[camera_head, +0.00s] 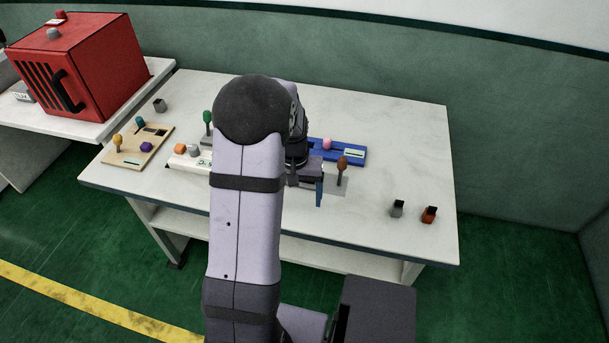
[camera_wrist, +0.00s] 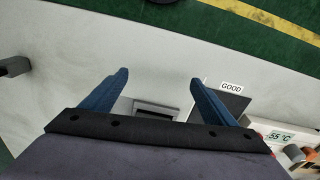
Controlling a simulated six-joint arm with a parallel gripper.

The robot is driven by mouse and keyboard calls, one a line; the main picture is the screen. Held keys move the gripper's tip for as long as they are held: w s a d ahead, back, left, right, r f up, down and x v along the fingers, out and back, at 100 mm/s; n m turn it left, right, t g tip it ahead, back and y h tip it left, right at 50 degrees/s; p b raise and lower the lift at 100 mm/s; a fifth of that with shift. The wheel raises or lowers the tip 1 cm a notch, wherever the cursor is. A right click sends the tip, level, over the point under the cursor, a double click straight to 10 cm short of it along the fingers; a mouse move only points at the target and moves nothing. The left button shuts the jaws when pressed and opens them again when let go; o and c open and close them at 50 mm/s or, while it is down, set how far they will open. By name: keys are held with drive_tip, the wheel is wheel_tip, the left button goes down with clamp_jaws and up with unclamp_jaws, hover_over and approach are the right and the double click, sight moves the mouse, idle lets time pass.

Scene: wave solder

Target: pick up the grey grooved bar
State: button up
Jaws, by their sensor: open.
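A small grey block with a dark recess (camera_head: 397,208) stands on the right part of the table and looks like the grey grooved bar. A similar grey block (camera_head: 160,105) stands at the back left, so I cannot be sure which one is the bar. In the wrist view, a dark grey block (camera_wrist: 14,67) shows at the left edge. My gripper (camera_wrist: 157,82) is open and empty, with its blue fingers apart above the table. A pale plate with a dark-framed slot (camera_wrist: 156,107) shows between the fingers. In the head view my arm hides much of the gripper.
A red slotted block (camera_head: 429,214) stands right of the grey one. A blue board (camera_head: 350,153), a brown-knobbed lever (camera_head: 342,166), a white panel (camera_head: 188,162) and a wooden board (camera_head: 135,146) are around the arm. A GOOD label (camera_wrist: 232,86) is beside the fingers. The table's right side is mostly clear.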

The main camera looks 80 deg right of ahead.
drive_tip(key=w+d+r+m+h, duration=0.1)
drive_tip(key=d+r+h, duration=0.3)
drive_tip(key=d, duration=0.5)
drive_tip(key=shift+y, duration=0.7)
drive_tip(key=shift+d+p+x, duration=0.2)
drive_tip(key=shift+p+x, duration=1.15)
drive_tip(key=shift+x, duration=1.7)
drive_tip(key=shift+r, duration=0.1)
drive_tip(key=c, duration=1.3)
